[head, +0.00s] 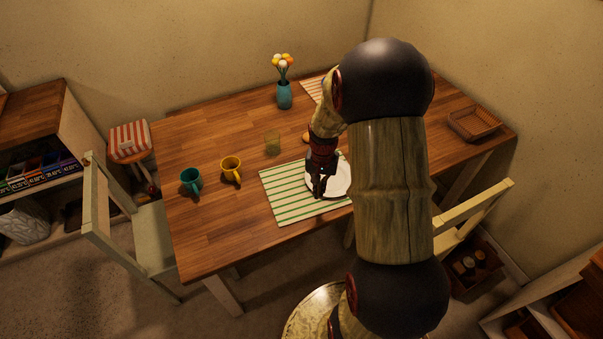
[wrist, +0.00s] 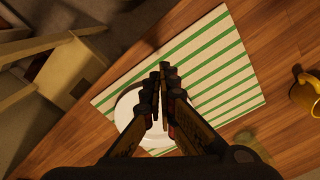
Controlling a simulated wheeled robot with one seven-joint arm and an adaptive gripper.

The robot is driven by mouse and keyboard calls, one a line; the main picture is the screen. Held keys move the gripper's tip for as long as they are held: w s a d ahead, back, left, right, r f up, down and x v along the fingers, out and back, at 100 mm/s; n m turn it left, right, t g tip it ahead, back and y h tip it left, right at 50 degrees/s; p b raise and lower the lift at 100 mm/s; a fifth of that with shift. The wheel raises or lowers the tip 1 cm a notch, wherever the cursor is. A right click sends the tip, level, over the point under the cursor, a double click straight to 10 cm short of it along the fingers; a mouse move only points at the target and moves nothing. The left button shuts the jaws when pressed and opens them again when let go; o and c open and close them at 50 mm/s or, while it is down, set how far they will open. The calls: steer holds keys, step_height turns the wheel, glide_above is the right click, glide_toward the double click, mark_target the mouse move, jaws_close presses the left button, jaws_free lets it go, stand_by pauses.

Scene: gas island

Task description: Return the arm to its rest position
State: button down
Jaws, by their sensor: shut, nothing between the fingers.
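My gripper (head: 319,187) is above the white plate (head: 341,184) and the green-striped placemat (head: 288,194) on the wooden table. In the wrist view my gripper (wrist: 168,82) points down with its fingers together and nothing between them. The plate (wrist: 127,106) lies partly behind the fingers there, on the striped placemat (wrist: 222,65). My arm stretches across the right half of the head view and hides part of the plate and table. I cannot tell the exact height of the fingertips above the plate.
A teal mug (head: 191,180), a yellow mug (head: 231,168), a glass (head: 272,142) and a teal vase with flowers (head: 284,95) stand on the table (head: 215,225). A wicker basket (head: 475,123) is at the right end. Chairs (head: 135,225) flank the table. The front left tabletop is clear.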

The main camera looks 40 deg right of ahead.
steer(key=s+a+r+n+t, duration=0.2)
steer(key=s+a+r+n, duration=0.1)
steer(key=a+r, duration=0.5)
steer(key=s+a+r+n+t, duration=0.1)
steer(key=s+a+r+n, duration=0.3)
steer(key=a+r, duration=0.4)
steer(key=s+a+r+n+t, duration=0.2)
steer(key=s+a+r, duration=0.3)
steer(key=r, duration=0.8)
steer(key=a+n, duration=0.1)
steer(key=a, duration=0.2)
steer(key=shift+a+r+t, duration=0.3)
